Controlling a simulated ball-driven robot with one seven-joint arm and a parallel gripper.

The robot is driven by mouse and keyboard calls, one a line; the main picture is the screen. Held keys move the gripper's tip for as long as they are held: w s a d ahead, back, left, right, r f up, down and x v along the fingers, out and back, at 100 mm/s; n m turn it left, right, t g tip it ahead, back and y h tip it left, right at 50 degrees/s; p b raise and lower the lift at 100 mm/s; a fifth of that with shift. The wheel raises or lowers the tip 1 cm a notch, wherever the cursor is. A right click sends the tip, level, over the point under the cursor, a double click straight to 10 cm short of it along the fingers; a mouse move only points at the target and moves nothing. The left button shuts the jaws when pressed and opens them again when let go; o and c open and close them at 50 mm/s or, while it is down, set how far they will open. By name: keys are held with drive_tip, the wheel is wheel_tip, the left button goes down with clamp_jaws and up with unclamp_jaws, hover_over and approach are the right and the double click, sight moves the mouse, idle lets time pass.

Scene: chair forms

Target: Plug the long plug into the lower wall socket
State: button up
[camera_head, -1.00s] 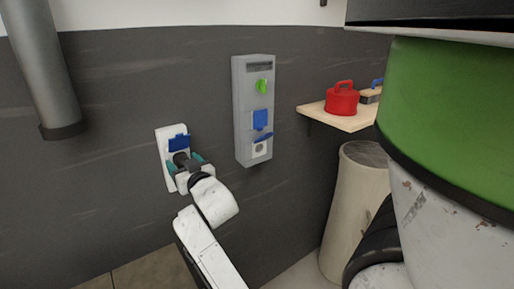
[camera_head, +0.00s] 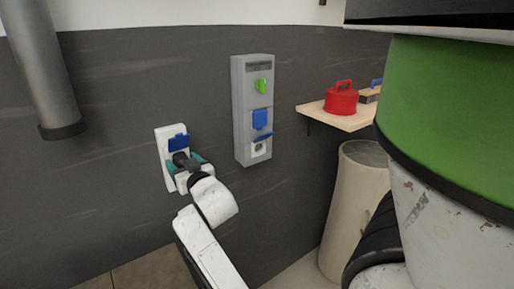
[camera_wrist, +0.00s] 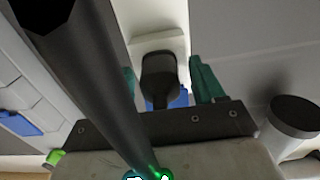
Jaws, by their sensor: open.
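The dark plug (camera_head: 183,161) is at the white wall plate (camera_head: 167,183), under its raised blue flap (camera_head: 179,142). In the wrist view the plug (camera_wrist: 160,72) lies between my two teal fingers, with visible gaps at its sides. My gripper (camera_head: 188,162) is open around the plug. The contact between plug and plate is hidden. The grey wall box (camera_head: 240,110) to the right has two sockets. Its upper socket is behind a shut blue lid (camera_head: 260,119). Its lower socket (camera_head: 259,149) is white and bare under a raised blue lid (camera_head: 263,136).
A green knob (camera_head: 260,86) is on the box. A grey pipe (camera_head: 45,70) hangs at the left. A dark bar (camera_wrist: 85,70) crosses the wrist view.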

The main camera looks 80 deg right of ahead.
clamp_jaws()
idle(0.5)
drive_tip(key=shift+s, duration=0.1)
drive_tip(key=shift+v, duration=2.95)
